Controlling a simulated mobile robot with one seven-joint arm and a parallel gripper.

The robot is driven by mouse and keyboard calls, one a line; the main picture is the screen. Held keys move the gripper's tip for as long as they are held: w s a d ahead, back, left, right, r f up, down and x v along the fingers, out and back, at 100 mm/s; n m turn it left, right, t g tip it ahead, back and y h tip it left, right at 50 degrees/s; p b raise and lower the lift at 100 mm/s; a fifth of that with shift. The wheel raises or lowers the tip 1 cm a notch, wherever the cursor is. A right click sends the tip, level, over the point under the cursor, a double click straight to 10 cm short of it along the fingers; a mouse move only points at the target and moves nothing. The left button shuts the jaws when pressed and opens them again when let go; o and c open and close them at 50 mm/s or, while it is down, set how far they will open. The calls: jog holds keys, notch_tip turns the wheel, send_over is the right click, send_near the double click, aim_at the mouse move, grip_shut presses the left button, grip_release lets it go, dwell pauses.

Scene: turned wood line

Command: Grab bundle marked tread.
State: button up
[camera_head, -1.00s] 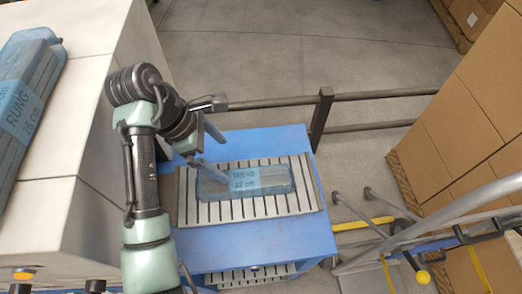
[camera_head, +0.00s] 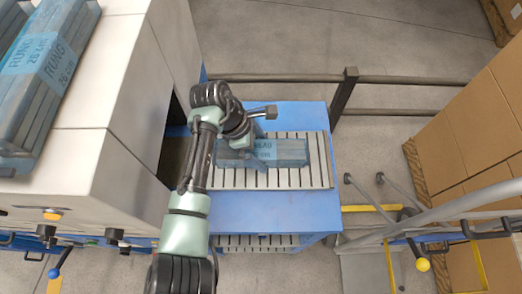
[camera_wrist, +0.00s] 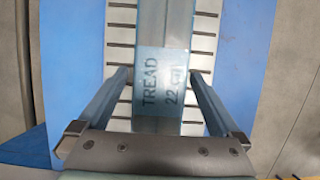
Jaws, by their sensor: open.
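The bundle marked TREAD 22 cm (camera_head: 291,152) is wrapped in translucent blue film with a lighter blue label. It lies flat on the slatted grey top (camera_head: 318,177) of a blue stand. My gripper (camera_head: 257,150) is above its label end, and my arm hides the bundle's left end. In the wrist view, the bundle (camera_wrist: 163,25) runs up the middle with its label facing the camera. My open gripper (camera_wrist: 158,80) has one finger on each side of it, with gaps between. I cannot tell how far down the fingertips reach.
Bundles marked RUNG (camera_head: 48,65) lie on the pale machine housing (camera_head: 110,85) at left. A dark rail (camera_head: 390,83) runs behind the stand. A hand truck (camera_head: 455,212) and stacked cartons (camera_head: 470,125) stand at right. Open floor lies at the back.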

jog(key=shift+d+f, duration=0.15)
jog(key=shift+f, duration=0.1)
jog(key=shift+r, duration=0.1)
grip_shut()
